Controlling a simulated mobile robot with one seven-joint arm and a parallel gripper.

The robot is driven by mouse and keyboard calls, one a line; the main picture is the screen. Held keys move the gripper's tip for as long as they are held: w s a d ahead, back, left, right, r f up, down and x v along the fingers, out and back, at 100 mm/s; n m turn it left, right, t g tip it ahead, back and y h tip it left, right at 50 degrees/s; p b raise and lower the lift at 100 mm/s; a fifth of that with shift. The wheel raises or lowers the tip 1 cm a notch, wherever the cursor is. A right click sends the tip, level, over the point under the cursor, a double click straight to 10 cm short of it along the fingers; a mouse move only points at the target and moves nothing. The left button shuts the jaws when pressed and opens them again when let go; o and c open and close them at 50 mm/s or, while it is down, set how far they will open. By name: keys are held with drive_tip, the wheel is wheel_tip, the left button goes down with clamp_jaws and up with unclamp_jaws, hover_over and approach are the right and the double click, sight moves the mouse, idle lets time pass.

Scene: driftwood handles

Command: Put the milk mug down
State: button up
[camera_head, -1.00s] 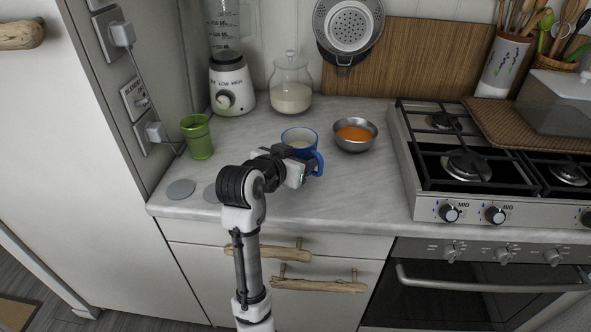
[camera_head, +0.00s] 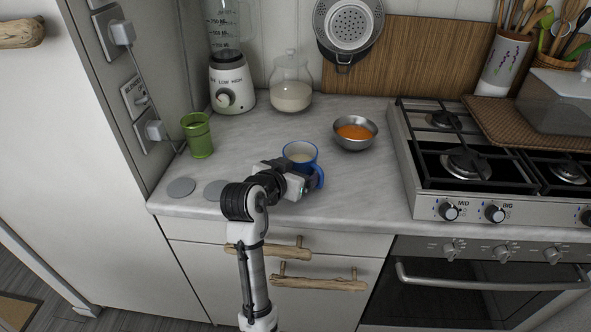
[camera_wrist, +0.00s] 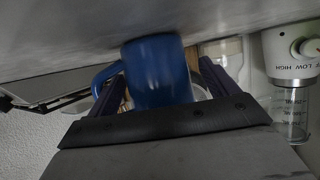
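The blue milk mug (camera_head: 304,165), with pale milk inside, is upright over the front part of the counter in the head view. Its handle is on the right side. My gripper (camera_head: 300,180) is at the mug's near side and hides part of its lower body. In the wrist view the mug (camera_wrist: 158,72) is between the two dark fingers of my gripper (camera_wrist: 162,85), which is shut on it. The mug's base is partly hidden in the head view, so I cannot tell whether it touches the counter.
Two grey discs (camera_head: 181,187) lie on the counter at the front left. A green cup (camera_head: 198,137) stands behind them. A metal bowl of orange liquid (camera_head: 354,134) is behind the mug to the right. A glass jar (camera_head: 291,84), a blender (camera_head: 231,82) and a stove (camera_head: 470,165) surround the counter.

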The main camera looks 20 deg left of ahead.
drive_tip(key=shift+r, duration=0.25)
drive_tip(key=shift+s, duration=0.35)
drive_tip(key=b+v, duration=0.1)
drive_tip(key=v, duration=1)
drive_tip(key=shift+s+r+b, duration=0.1)
drive_tip(key=shift+r+b, duration=0.05)
drive_tip(key=shift+b, duration=0.2)
